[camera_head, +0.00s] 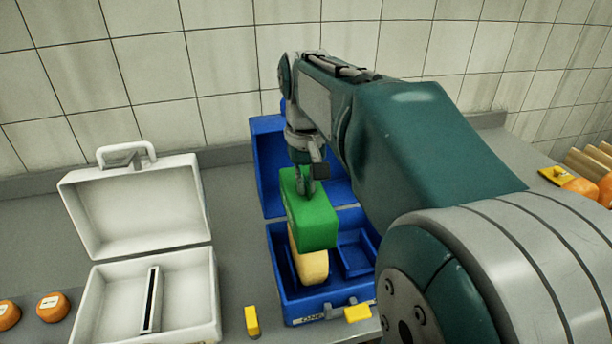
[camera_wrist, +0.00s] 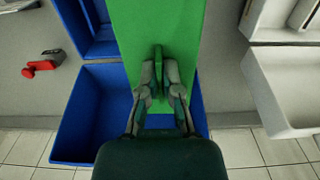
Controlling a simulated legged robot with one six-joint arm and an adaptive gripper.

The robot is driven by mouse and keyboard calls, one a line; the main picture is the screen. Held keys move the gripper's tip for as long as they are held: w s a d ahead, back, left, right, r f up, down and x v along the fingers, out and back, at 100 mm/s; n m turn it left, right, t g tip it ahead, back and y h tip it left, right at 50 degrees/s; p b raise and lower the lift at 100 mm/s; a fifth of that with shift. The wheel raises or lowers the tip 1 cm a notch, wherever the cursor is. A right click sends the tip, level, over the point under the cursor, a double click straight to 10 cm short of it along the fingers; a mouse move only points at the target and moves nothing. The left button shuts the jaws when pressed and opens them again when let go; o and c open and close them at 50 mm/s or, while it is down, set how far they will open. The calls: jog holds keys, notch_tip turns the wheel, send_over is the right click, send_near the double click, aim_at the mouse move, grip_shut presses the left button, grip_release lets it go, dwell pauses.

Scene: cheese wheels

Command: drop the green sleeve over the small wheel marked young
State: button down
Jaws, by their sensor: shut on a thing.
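The green sleeve (camera_head: 316,224) hangs from my gripper (camera_head: 305,185) over the open blue case. In the wrist view my gripper (camera_wrist: 159,88) is shut on a thin upright tab on top of the sleeve (camera_wrist: 160,30). A pale yellow wheel (camera_head: 312,267) stands in the left part of the blue case (camera_head: 305,310), directly below the sleeve. The sleeve hides the wheel's top; I cannot tell whether its lower edge is around the wheel or in front of it. A label on the case front is only partly readable, and no marking on the wheel is legible.
An open white case (camera_head: 205,290) with a slotted insert stands to the left. Orange wheels (camera_head: 53,306) lie at far left, others at far right (camera_head: 580,188). Yellow blocks (camera_head: 251,321) lie by the blue case's front. The blue lid (camera_head: 268,165) stands open behind the sleeve.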

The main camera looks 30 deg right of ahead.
jog(key=shift+f, duration=3.4)
jog(key=shift+f, duration=0.35)
jog(key=c, duration=0.7)
grip_release()
notch_tip(320, 180, up, 12)
jog(key=shift+f, duration=0.1)
jog(key=s+a+f+t, duration=0.1)
jog(key=s+a, duration=0.1)
jog(key=s+a+f+n, duration=0.1)
jog(key=s+a, duration=0.1)
jog(key=s+a+f+t, duration=0.1)
jog(key=s+a, duration=0.1)
jog(key=shift+a+f+n+t, duration=0.1)
jog(key=shift+f+n+t, duration=0.2)
jog(key=s+a+f+t, duration=0.1)
jog(key=s+f, duration=0.1)
jog(key=s+a+f+n+t, duration=0.1)
jog(key=s+a+f, duration=0.1)
jog(key=s+a+f+t, duration=0.1)
jog(key=s+f, duration=0.1)
jog(key=f, duration=0.1)
jog(key=shift+s+a+n, duration=0.15)
jog(key=shift+a+n, duration=0.05)
jog(key=shift+n, duration=0.1)
